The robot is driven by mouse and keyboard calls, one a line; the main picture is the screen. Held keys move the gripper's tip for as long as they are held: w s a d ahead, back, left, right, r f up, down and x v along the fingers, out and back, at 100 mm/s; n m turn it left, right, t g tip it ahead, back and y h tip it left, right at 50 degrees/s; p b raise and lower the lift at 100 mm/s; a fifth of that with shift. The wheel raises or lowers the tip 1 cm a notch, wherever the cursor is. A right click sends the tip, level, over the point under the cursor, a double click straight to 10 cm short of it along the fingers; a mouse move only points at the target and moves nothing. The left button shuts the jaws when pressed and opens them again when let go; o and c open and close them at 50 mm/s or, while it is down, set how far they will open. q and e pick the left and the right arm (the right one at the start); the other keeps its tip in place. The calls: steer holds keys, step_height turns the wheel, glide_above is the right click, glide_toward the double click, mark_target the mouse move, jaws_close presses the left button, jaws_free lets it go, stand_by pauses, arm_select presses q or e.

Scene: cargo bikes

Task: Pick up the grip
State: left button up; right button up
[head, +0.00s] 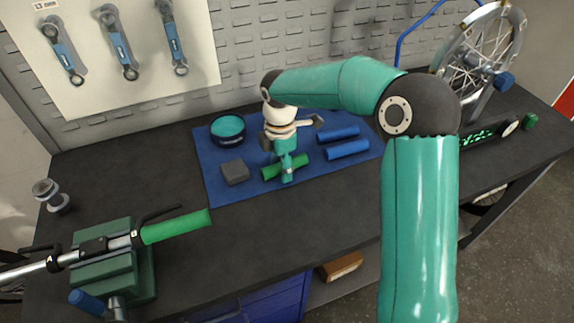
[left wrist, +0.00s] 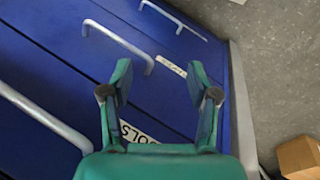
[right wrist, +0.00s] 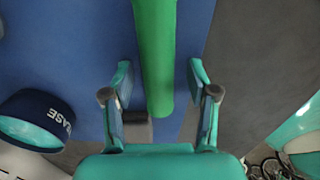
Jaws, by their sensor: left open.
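A loose green grip (head: 270,172) lies on the blue mat (head: 225,190) on the workbench. My right gripper (head: 287,176) points down over its middle. In the right wrist view the green grip (right wrist: 155,50) runs between the two fingers of the right gripper (right wrist: 160,85), with a gap on each side; the fingers are open. Another green grip (head: 176,226) sits on the handlebar held in the clamp at the left. My left gripper (left wrist: 162,85) is open and empty, facing the blue drawers (left wrist: 75,80); it is out of the head view.
A grease tin (head: 228,129), a grey block (head: 235,172) and two blue grips (head: 347,150) lie on the mat near the right gripper. The green clamp (head: 110,260) stands at the front left. A spoked wheel (head: 480,60) stands at the back right. The bench's front middle is clear.

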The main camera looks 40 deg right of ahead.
jaws_close()
steer(key=shift+r, duration=0.15)
